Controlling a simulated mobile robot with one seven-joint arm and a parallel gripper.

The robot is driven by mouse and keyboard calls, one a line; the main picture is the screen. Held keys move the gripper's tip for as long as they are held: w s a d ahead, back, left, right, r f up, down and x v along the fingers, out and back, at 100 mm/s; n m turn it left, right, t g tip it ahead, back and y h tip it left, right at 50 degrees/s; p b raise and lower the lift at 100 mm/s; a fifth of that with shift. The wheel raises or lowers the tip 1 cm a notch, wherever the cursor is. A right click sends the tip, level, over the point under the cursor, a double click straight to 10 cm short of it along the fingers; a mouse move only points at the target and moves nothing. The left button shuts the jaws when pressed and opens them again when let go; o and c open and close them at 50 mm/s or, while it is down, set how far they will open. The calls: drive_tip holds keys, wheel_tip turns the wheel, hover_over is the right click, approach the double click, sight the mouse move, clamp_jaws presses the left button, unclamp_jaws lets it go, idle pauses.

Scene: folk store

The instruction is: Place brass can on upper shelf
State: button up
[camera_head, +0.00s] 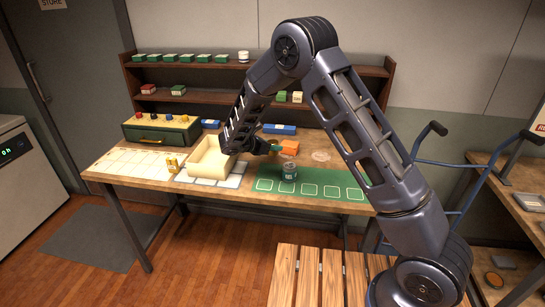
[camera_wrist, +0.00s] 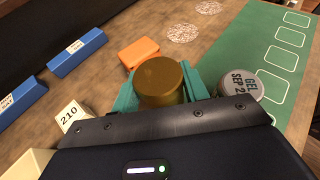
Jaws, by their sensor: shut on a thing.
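In the wrist view the brass can (camera_wrist: 160,78) is upright between the two teal fingers of my gripper (camera_wrist: 162,92), which is shut on it. In the head view my gripper (camera_head: 272,148) is low over the back middle of the wooden table, and I cannot make out the brass can there. I cannot tell whether the can touches the tabletop. The upper shelf (camera_head: 320,69) runs along the wall behind the table. Several green boxes (camera_head: 187,58) and a white can (camera_head: 243,56) stand on its left half. My arm covers part of its right half.
A grey-topped can (camera_wrist: 240,83) is close right of my gripper, on the green mat (camera_head: 325,190). An orange block (camera_wrist: 138,52) is just behind. A cream bin (camera_head: 210,160) and a yellow can (camera_head: 172,162) are left. The lower shelf (camera_head: 215,97) holds small boxes.

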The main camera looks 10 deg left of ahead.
sight(273, 141)
wheel_tip(273, 141, up, 12)
drive_tip(key=w+a+r+n+t+y, duration=0.1)
drive_tip(key=w+r+n+t+y, duration=0.35)
drive_tip(key=w+r, duration=1.35)
drive_tip(key=w+d+r+n+y, duration=0.2)
drive_tip(key=w+d+r+y, duration=0.1)
drive_tip(key=w+r, duration=0.55)
drive_tip(key=w+d+r+n+y, duration=0.25)
drive_tip(key=w+r, duration=0.35)
drive_tip(key=r, duration=0.6)
drive_tip(key=shift+m, duration=0.3)
drive_tip(key=f, duration=2)
drive_tip(key=shift+d+f, duration=0.1)
drive_tip(key=shift+d, duration=0.25)
drive_tip(key=shift+f, duration=0.15)
drive_tip(key=o, duration=1.2)
drive_tip(key=shift+c, duration=0.2)
